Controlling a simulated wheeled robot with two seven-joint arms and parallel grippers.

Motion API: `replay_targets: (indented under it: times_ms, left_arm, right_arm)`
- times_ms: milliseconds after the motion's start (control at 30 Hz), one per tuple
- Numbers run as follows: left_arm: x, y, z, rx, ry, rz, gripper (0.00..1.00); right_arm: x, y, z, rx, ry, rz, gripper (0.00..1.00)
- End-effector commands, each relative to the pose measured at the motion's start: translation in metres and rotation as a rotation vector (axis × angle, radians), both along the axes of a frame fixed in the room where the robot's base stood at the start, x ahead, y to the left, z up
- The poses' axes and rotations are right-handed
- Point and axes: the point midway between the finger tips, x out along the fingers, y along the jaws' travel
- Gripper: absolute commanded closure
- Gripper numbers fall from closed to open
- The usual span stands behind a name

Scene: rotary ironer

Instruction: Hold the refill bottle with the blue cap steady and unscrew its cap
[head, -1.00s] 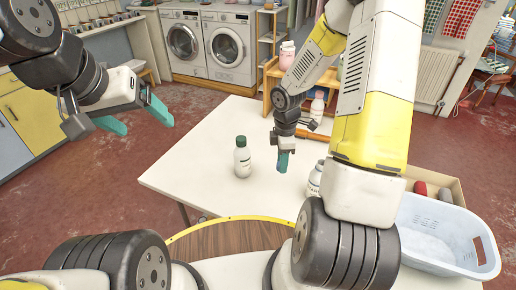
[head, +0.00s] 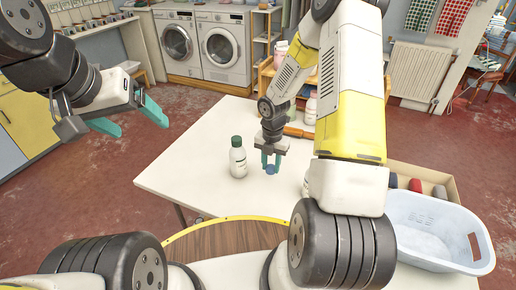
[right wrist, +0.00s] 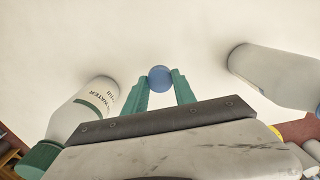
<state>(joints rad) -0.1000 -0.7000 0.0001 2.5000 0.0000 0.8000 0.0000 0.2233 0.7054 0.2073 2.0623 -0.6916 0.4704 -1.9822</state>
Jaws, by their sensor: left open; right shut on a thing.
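My right gripper (head: 271,165) is shut on a small round blue piece (right wrist: 160,78) that looks like a cap, at its fingertips over the white table (head: 205,152). No bottle body shows under it; its height above the table is hard to tell. A white bottle with a green cap (head: 238,158) stands upright to the left of this gripper. My left gripper (head: 132,118) is open and empty, left of the table.
A wooden rack (head: 300,92) with bottles stands at the table's back. A pale laundry basket (head: 425,235) and a box with dark and red rolls (head: 450,185) are at the right. The table's left part is clear.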

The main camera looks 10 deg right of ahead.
Motion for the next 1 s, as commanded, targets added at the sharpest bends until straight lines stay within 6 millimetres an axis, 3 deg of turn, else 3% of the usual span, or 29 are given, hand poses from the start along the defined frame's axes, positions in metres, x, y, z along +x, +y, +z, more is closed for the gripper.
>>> replay_targets:
  times_ms: [100, 267, 367, 633, 967, 1000]
  left_arm:
    - [0.000, 0.000, 0.000, 0.000, 0.000, 0.000, 0.20]
    - [0.000, 0.000, 0.000, 0.000, 0.000, 0.000, 0.20]
    - [0.000, 0.000, 0.000, 0.000, 0.000, 0.000, 0.20]
    - [0.000, 0.000, 0.000, 0.000, 0.000, 0.000, 0.20]
    - [0.000, 0.000, 0.000, 0.000, 0.000, 0.000, 0.20]
    - [0.000, 0.000, 0.000, 0.000, 0.000, 0.000, 0.20]
  right_arm:
    - [0.027, 0.005, -0.003, 0.001, -0.001, 0.000, 1.00]
    - [0.044, 0.008, -0.004, 0.000, 0.000, 0.000, 1.00]
    - [0.045, 0.009, -0.007, 0.000, 0.002, 0.000, 1.00]
    - [0.045, 0.009, -0.039, 0.000, 0.001, 0.002, 1.00]
    - [0.045, 0.008, -0.042, -0.001, 0.001, 0.000, 1.00]
    - [0.045, 0.008, -0.042, -0.001, 0.001, 0.000, 0.64]
